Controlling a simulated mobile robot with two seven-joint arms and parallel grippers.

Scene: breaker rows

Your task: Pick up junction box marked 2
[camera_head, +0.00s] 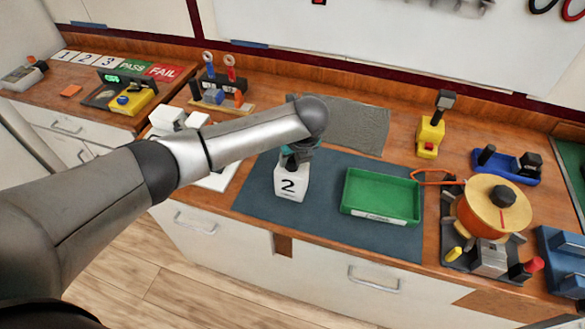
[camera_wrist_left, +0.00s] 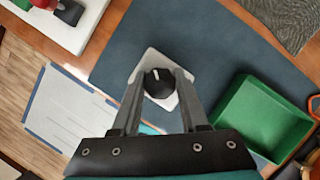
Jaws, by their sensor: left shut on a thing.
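The white junction box marked 2 (camera_head: 291,184) is upright over the dark blue mat, left of the green tray. My left gripper (camera_head: 292,160) comes down on it from above and is shut on it. In the left wrist view the box (camera_wrist_left: 152,58) shows its pale top with a round black knob, between the two fingers of my left gripper (camera_wrist_left: 160,85). Whether the box rests on the mat or hangs slightly above it, I cannot tell. My right gripper is in neither view.
The green tray (camera_head: 381,197) is empty on the mat (camera_head: 335,224). A wire spool (camera_head: 494,204) and a yellow device (camera_head: 430,136) stand to the right. White parts (camera_head: 172,118) lie to the left. A grey ribbed mat (camera_head: 345,125) lies behind.

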